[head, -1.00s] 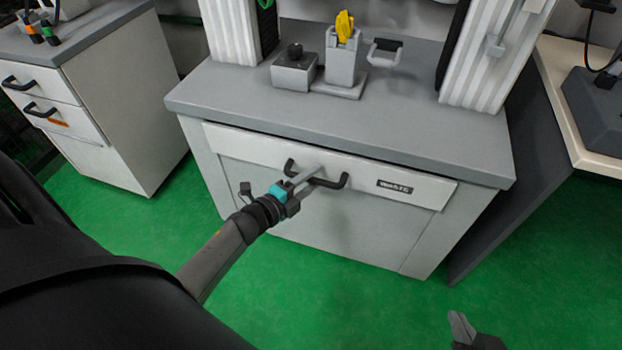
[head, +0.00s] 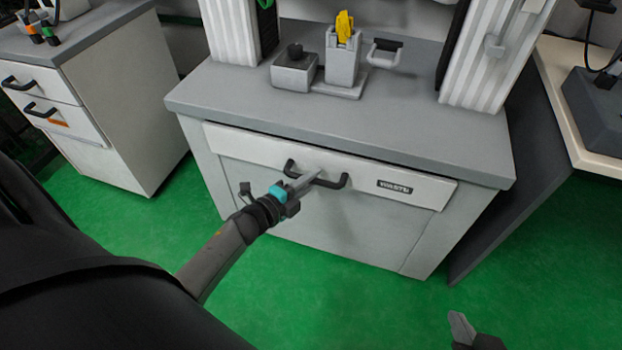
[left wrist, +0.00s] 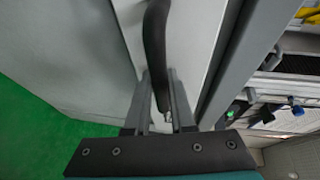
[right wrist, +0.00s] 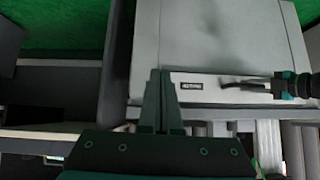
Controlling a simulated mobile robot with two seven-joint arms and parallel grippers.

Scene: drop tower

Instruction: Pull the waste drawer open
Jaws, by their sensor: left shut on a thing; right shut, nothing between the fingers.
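The waste drawer (head: 240,148) is a white front with a "WASTE" label, under the grey bench top. My left gripper (head: 312,176) is shut on the handle. In the left wrist view the black handle (left wrist: 155,45) runs between the two fingers. My right gripper (head: 460,325) is shut and empty, low at the right and apart from the cabinet. In the right wrist view its fingertips (right wrist: 161,75) are together, and the drawer front (right wrist: 220,88) shows beyond.
The grey bench top (head: 230,95) carries a grey box with a black knob (head: 294,70) and a holder with a yellow piece (head: 344,60). Another drawer cabinet (head: 125,120) stands at the left, a table (head: 570,130) at the right. Green floor (head: 370,300) in front is clear.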

